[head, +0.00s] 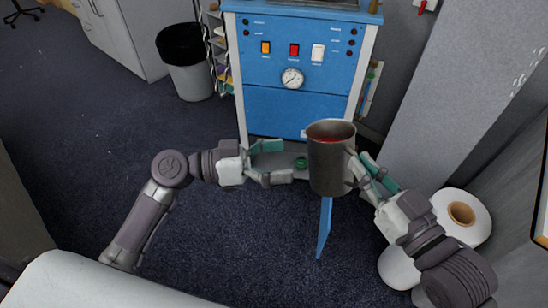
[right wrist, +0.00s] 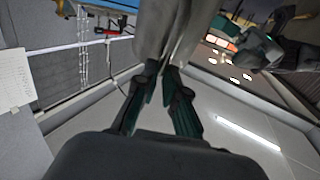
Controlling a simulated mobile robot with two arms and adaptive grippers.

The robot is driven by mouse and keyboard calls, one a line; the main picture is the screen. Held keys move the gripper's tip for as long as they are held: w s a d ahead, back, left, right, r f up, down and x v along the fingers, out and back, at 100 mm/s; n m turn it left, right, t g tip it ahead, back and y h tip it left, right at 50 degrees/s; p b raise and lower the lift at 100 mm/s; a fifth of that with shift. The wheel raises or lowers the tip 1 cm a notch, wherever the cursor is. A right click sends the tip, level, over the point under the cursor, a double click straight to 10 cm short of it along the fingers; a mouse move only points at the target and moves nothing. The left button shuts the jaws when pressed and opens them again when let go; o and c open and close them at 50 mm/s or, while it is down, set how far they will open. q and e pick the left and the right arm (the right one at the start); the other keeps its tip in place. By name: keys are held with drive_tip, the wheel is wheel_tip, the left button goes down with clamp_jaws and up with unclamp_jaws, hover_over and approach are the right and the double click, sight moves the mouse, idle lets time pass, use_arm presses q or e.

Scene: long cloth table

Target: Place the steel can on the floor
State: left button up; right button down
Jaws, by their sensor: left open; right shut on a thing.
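The steel can (head: 329,168) is a dark grey metal cylinder with an open top and something red inside. It is upright in the middle of the head view. My right gripper (head: 358,170) is shut on the can's right side. In the right wrist view the can (right wrist: 166,30) fills the upper middle, and the right gripper's fingertips (right wrist: 158,82) meet at it. My left gripper (head: 286,164) is open and empty to the left of the can. The can appears to be held in the air over the dark blue carpet floor (head: 235,245).
A blue cabinet (head: 290,105) with switches and a gauge stands behind the can. A thin blue upright piece (head: 325,232) shows below it. White rolls (head: 468,215) stand at the right, a bin (head: 190,75) at the back left. Carpet at the left and front is clear.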

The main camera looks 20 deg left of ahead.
sight(334, 154)
use_arm(q)
drive_tip(key=x, duration=1)
drive_tip(key=shift+w+d, duration=0.1)
drive_tip(key=shift+d, duration=0.05)
drive_tip(key=shift+c, duration=0.3)
drive_tip(key=c, duration=0.8)
drive_tip(key=shift+r, duration=0.1)
drive_tip(key=shift+c, duration=0.6)
use_arm(e)
drive_tip(key=c, duration=1.2)
unclamp_jaws()
drive_tip(key=shift+d+f, duration=0.1)
drive_tip(key=shift+d, duration=0.05)
